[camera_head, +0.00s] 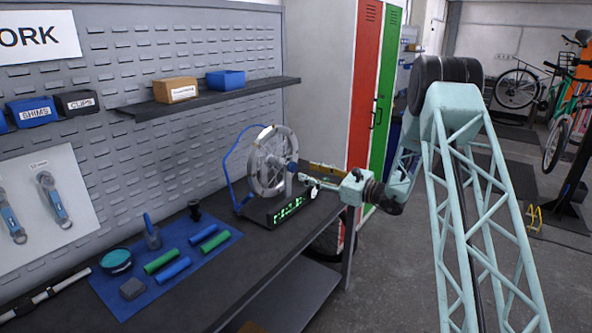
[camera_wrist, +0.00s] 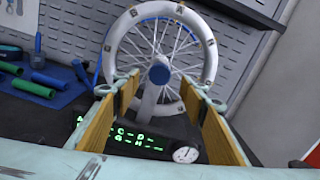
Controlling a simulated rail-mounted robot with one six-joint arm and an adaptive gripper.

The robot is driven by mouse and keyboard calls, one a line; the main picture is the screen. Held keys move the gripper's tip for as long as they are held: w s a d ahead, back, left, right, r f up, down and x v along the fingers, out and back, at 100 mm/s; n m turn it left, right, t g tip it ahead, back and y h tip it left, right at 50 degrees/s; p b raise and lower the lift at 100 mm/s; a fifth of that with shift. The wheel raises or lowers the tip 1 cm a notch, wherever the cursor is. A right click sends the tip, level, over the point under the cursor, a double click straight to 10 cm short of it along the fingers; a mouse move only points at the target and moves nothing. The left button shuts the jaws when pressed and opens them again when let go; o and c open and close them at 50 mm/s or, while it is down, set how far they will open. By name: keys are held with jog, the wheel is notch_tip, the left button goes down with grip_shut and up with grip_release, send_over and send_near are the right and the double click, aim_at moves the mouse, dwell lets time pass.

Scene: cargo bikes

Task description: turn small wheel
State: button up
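A small spoked wheel (camera_head: 256,181) with a grey rim stands upright in a truing stand on the bench. In the wrist view the wheel (camera_wrist: 208,52) is ahead of my gripper, with a round blue cap (camera_wrist: 159,75) at its centre. The stand's base (camera_head: 289,208) carries a lit green display, also seen in the wrist view (camera_wrist: 135,139). A white dial gauge (camera_wrist: 186,154) sits beside the display. My gripper (camera_wrist: 164,86) is open, its two fingers apart on either side of the blue cap in the picture. Nothing shows held. Contact with the wheel cannot be told.
A blue mat (camera_head: 200,250) with blue and green grips and a round tin (camera_head: 116,260) lies to the left on the bench. A blue cable (camera_head: 229,178) loops beside the wheel. A shelf (camera_head: 210,98) with boxes is above. Red and green lockers (camera_head: 363,85) stand behind.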

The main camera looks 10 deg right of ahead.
aim_at(296, 167)
jog(key=shift+x, duration=3.6)
jog(key=shift+c, duration=0.6)
jog(key=c, duration=1)
jog(key=shift+b, duration=0.3)
jog(key=shift+d+n+b, duration=0.2)
jog(key=shift+n+b, duration=0.1)
jog(key=shift+b, duration=0.2)
